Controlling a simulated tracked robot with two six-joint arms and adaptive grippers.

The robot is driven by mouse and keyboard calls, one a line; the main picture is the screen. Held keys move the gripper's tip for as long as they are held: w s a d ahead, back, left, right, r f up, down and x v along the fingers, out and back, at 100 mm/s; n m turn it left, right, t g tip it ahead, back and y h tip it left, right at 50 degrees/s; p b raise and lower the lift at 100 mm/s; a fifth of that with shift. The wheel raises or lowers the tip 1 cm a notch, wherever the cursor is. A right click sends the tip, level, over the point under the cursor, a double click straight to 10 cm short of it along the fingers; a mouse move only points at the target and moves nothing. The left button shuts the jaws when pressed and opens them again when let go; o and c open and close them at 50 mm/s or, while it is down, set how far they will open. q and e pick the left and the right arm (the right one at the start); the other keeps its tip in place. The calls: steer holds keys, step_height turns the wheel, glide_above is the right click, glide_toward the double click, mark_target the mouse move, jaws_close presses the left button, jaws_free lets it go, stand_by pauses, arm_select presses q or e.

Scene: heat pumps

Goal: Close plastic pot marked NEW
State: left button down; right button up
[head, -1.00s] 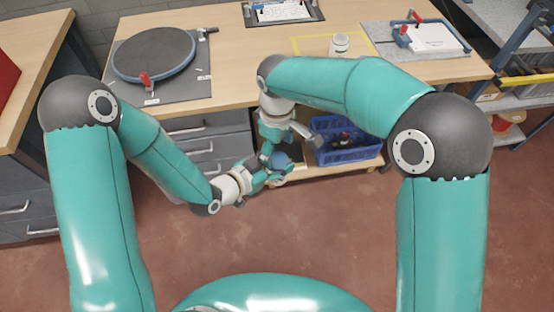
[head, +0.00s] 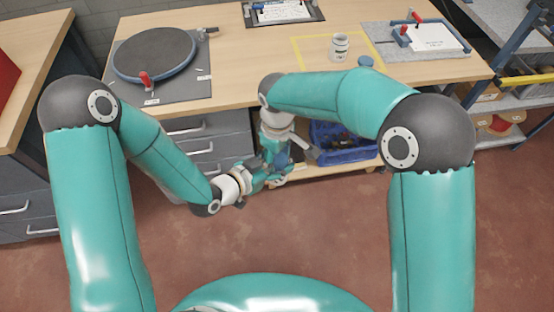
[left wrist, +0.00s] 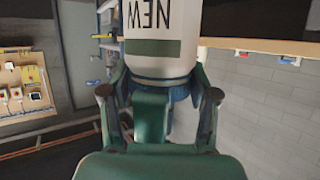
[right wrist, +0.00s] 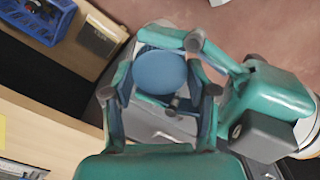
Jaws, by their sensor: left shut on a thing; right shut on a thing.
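The white pot marked NEW (left wrist: 160,30) has a dark green band and fills the upper middle of the left wrist view, its lettering upside down there. My left gripper (left wrist: 160,88) is shut on the pot. A blue rim, seemingly the lid (left wrist: 178,93), shows against the pot's end between the fingers. The right wrist view shows the round blue lid (right wrist: 160,72) face-on between the fingers of my right gripper (right wrist: 160,88), which is shut on it. In the head view my left gripper (head: 262,176) and right gripper (head: 283,152) meet before the bench. Whether the lid is fully seated is hidden.
Another white pot (head: 339,46) stands on the bench inside a yellow outline, with a blue lid (head: 365,61) beside it. A blue crate (head: 350,155) sits below the bench. A round dark turntable (head: 154,54) is at the left. Drawers (head: 205,147) are close behind my grippers.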

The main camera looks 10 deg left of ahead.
steer(key=m, duration=0.6)
steer(key=shift+m, duration=0.3)
steer(key=shift+c, duration=0.4)
steer(key=o, duration=1.3)
steer(key=shift+r, duration=2.3)
steer(key=shift+o, duration=0.3)
